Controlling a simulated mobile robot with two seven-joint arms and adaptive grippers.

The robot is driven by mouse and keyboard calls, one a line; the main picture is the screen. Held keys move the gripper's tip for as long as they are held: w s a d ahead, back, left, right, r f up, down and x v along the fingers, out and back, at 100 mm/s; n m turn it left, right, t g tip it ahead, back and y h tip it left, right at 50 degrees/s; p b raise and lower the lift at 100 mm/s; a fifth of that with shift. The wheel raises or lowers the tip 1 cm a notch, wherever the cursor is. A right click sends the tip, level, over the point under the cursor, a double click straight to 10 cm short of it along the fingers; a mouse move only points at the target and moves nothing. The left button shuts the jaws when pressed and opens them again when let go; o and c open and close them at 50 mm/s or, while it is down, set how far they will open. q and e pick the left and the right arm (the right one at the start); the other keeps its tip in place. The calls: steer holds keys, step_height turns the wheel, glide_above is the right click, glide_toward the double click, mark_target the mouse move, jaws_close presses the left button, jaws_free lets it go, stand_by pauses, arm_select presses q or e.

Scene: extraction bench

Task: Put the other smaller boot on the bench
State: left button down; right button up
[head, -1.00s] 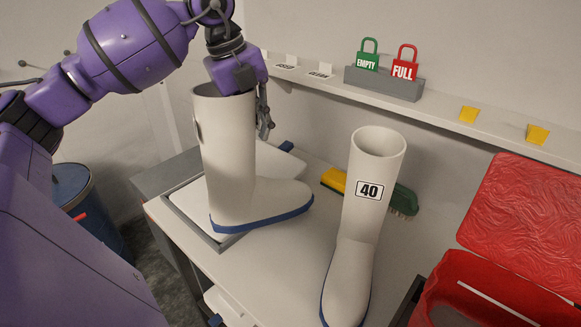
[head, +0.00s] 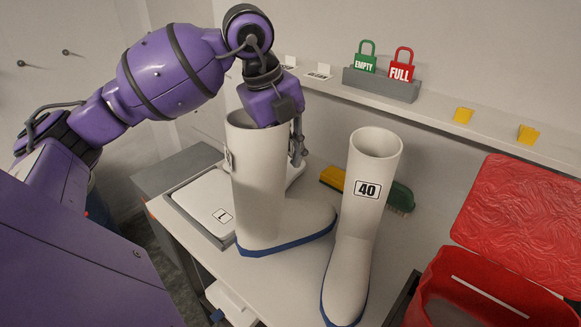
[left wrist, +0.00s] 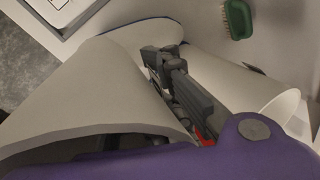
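A white boot (head: 262,185) with a blue sole is upright at the middle of the bench (head: 210,250), toe to the right. My left gripper (head: 287,126) is shut on the rim of its shaft, one finger outside and the other hidden inside. I cannot tell if its sole touches the bench. In the left wrist view its shaft (left wrist: 95,95) opens toward the camera, with the outer finger alongside. A second white boot (head: 355,225), labelled 40, stands just right of it; its shaft also shows in the left wrist view (left wrist: 225,85). My right gripper is out of view.
A white-topped platform (head: 205,203) with a small label lies left of the held boot. A red lidded bin (head: 450,285) stands at the right. A wall shelf (head: 440,115) holds green and red lock-shaped signs.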

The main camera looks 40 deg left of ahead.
arm_select(q)
steer(key=shift+s+d+f+p, duration=0.1)
steer(key=shift+f+p, duration=0.1)
steer(key=shift+f, duration=0.9)
steer(key=shift+s+d+f+p, duration=0.1)
steer(key=shift+f+p, duration=0.05)
steer(key=shift+f, duration=0.95)
steer(key=c, duration=2.4)
jaws_free()
steer(key=shift+f, duration=0.15)
steer(key=o, duration=0.9)
steer(key=shift+w, duration=0.15)
steer(key=shift+o, duration=0.2)
steer(key=shift+r, duration=0.2)
steer(key=v, duration=1.2)
